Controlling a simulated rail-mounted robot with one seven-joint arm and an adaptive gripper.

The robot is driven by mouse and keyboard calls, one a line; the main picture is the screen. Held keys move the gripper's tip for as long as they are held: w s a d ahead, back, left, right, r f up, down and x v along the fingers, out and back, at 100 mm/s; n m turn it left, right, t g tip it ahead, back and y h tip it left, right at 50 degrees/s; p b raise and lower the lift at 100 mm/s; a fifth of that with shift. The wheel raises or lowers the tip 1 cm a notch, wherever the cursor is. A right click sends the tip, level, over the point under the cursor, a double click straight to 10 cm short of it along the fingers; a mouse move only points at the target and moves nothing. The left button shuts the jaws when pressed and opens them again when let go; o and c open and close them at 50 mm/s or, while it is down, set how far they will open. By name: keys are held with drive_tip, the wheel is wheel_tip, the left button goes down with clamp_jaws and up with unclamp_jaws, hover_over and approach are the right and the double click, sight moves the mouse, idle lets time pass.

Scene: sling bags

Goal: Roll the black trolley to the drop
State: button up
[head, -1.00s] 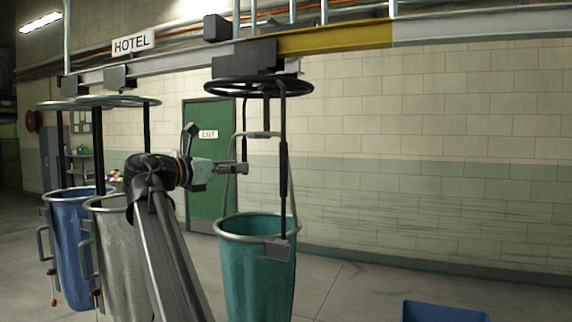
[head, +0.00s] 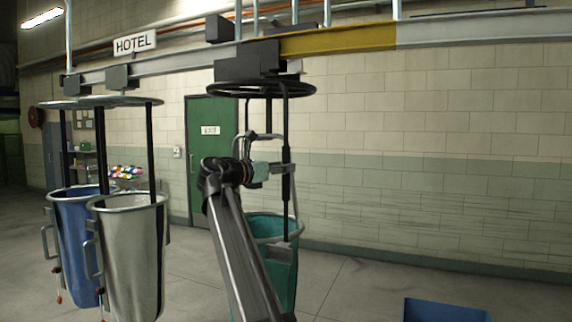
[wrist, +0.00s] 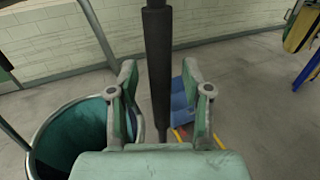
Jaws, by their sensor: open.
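The black trolley (head: 246,68) hangs on the rail, with a black ring (head: 262,89) and black hanging bars below it. A teal bag (head: 282,268) in a metal hoop hangs under it, partly hidden by my arm. My gripper (head: 284,168) is at the front black bar (head: 286,125), at about mid-height above the bag. In the wrist view, the black bar (wrist: 158,40) stands upright between the two open fingers of my gripper (wrist: 159,72). I cannot tell whether a finger touches it. The teal bag (wrist: 80,135) is at lower left there.
A yellow rail section (head: 340,40) starts just right of the trolley. A blue bin (head: 443,311) stands on the floor at lower right.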

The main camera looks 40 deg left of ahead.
drive_tip(key=shift+w+d, duration=0.1)
drive_tip(key=shift+w, duration=0.95)
clamp_jaws()
